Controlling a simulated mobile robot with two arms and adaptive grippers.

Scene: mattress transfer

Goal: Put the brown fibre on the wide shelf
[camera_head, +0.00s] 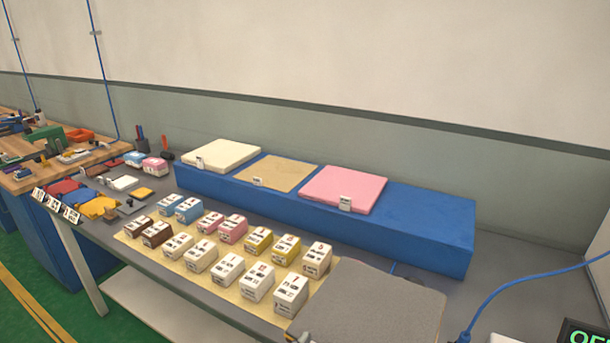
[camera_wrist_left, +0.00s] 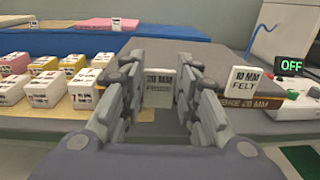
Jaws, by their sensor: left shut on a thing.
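A flat grey-brown pad (camera_head: 375,305) is at the lower right of the head view, and its bottom part is cut off. In the left wrist view the same pad (camera_wrist_left: 205,55) lies just beyond my left gripper (camera_wrist_left: 160,88). The gripper's fingers stand on both sides of a pale card (camera_wrist_left: 160,87) at the pad's near edge. The card's top line looks like 20 MM; the rest is hard to read. The fingers are shut on this labelled edge. A long blue shelf (camera_head: 440,225) carries a cream pad (camera_head: 222,153), a tan pad (camera_head: 275,173) and a pink pad (camera_head: 345,186). My right gripper is not in view.
Several labelled small boxes (camera_head: 230,268) stand in rows left of the grey-brown pad. A card reading 10 MM FELT (camera_wrist_left: 243,80) stands right of the gripper. A device with an OFF display (camera_wrist_left: 291,67) and a blue cable (camera_head: 530,285) are at the right. The blue shelf's right end is bare.

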